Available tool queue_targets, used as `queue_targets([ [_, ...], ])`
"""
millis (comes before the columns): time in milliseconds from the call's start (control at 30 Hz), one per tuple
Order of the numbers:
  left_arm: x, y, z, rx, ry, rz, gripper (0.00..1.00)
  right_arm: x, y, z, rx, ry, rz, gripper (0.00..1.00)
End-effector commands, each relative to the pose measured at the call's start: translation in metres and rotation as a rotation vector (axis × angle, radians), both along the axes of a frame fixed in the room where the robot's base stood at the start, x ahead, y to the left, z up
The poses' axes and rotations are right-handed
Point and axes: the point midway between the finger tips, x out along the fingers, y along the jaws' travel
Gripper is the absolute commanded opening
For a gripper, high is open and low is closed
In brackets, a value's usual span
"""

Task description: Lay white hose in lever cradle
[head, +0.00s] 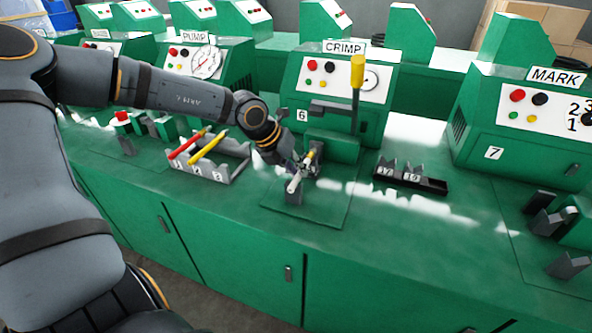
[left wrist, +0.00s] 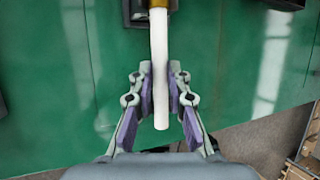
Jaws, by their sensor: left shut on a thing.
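My left gripper (head: 298,178) is shut on the white hose (left wrist: 160,70) in front of the CRIMP machine (head: 335,85). In the left wrist view the fingers (left wrist: 161,92) stand either side of the hose, and its free end points down the picture. A yellow part (left wrist: 158,4) shows at the far end of the hose. Grey cradle parts (head: 293,198) stand on the bench below the gripper; whether the hose touches them I cannot tell. The machine's yellow-handled lever (head: 357,75) stands upright. My right gripper is not in view.
A grey rack (head: 215,172) with a red hose (head: 188,145) and a yellow hose (head: 208,147) is left of the gripper. A black tray (head: 430,185) with grey pieces is to the right. The MARK machine (head: 535,120) stands farther right. Bench between is clear.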

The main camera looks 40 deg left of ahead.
Motion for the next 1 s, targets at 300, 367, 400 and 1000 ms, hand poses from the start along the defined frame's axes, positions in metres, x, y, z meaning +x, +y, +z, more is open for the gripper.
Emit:
queue_targets([
  [300,-0.001,0.0,-0.001,0.001,0.003,0.001,0.0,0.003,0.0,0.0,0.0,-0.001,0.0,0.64],
  [367,-0.001,0.0,-0.001,0.001,0.004,0.001,0.22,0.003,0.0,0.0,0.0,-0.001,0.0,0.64],
  [400,-0.001,0.0,-0.001,0.001,0.004,0.001,0.27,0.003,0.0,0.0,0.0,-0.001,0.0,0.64],
  [1000,0.001,0.0,0.028,0.001,-0.004,0.001,0.43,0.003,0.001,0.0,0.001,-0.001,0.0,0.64],
])
